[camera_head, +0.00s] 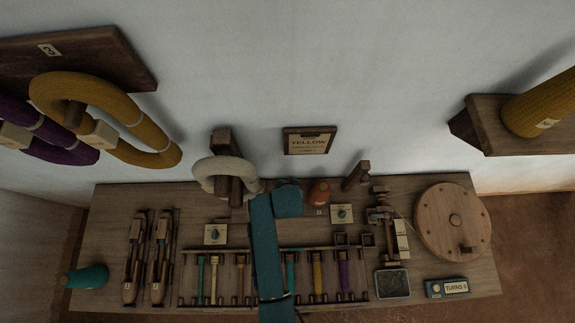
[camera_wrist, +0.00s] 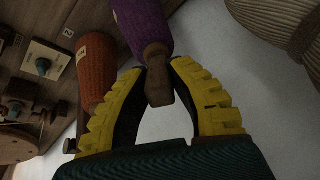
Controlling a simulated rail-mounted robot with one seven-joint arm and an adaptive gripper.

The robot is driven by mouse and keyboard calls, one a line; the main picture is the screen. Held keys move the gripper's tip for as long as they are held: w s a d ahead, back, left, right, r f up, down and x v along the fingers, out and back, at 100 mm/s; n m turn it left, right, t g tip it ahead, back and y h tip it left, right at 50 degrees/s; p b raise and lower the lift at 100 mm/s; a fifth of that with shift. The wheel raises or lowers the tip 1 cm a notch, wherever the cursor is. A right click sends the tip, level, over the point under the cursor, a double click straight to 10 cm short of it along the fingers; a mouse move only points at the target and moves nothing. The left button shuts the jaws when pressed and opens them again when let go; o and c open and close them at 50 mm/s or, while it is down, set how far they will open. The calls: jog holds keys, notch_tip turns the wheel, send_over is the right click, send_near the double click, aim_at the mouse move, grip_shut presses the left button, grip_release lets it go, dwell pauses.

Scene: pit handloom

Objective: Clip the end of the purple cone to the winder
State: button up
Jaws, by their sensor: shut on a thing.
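In the wrist view, my gripper (camera_wrist: 158,75) has its yellow-ridged fingers closed on the brown wooden tip (camera_wrist: 157,88) of the purple cone (camera_wrist: 143,22). The cone's body extends toward the top edge of that view. I cannot make out its thread end. In the head view, my teal arm covers the middle of the bench, and the fingers and purple cone cannot be made out. The winder has a round wooden wheel (camera_head: 452,222) at the bench's right, with a wooden spindle frame (camera_head: 383,225) beside it. Part of the wheel shows in the wrist view (camera_wrist: 16,142).
An orange cone (camera_head: 319,192) stands at the back; it is close left of the purple cone in the wrist view (camera_wrist: 96,72). A rack of coloured bobbins (camera_head: 317,273) fills the front middle. A dark tray (camera_head: 392,283) and turns counter (camera_head: 447,288) lie front right. Shelves flank the bench.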

notch_tip(320, 180, up, 5)
jog(key=p, duration=0.5)
jog(key=shift+r, duration=0.1)
dwell(0.6)
